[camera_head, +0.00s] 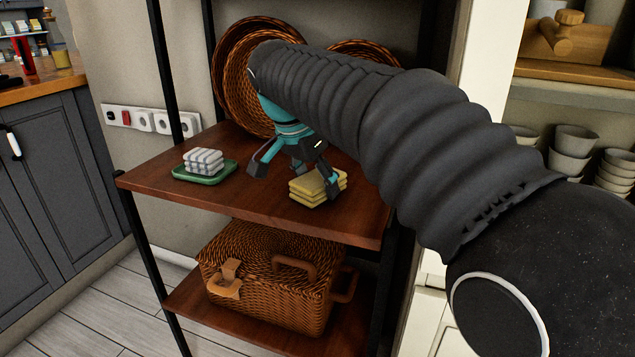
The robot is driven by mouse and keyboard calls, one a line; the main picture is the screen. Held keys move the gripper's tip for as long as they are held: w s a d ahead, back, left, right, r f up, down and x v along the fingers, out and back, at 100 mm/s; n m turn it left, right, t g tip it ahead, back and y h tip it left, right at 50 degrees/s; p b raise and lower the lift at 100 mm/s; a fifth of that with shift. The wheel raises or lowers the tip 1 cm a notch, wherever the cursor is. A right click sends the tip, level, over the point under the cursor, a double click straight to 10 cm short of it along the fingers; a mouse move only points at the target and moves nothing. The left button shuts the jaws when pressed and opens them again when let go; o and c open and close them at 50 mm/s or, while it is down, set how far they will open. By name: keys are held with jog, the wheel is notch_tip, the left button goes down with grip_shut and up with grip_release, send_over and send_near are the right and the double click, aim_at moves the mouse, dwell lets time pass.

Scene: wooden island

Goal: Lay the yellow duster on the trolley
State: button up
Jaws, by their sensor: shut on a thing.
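The yellow duster (306,198) is a folded, layered stack at the right part of the wooden shelf, near its front edge. My gripper (296,181), teal and dark grey, reaches down over the shelf from the upper right. It is shut on the duster, with one finger in front of the duster's right part. Whether the duster is clear of the shelf cannot be told. My arm hides part of the shelf behind. I see nothing that is clearly a trolley.
The black-framed rack's upper wooden shelf (240,208) also holds a green tray (183,177) with a striped folded cloth (203,160), and round wicker baskets (230,85) at the back. A lidded wicker hamper (270,290) stands below. Grey cabinets (60,190) are left.

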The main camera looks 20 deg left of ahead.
jog(key=shift+f, duration=0.15)
jog(key=o, duration=1)
jog(key=p+v, duration=0.1)
jog(key=v, duration=1.1)
jog(key=shift+p, duration=0.35)
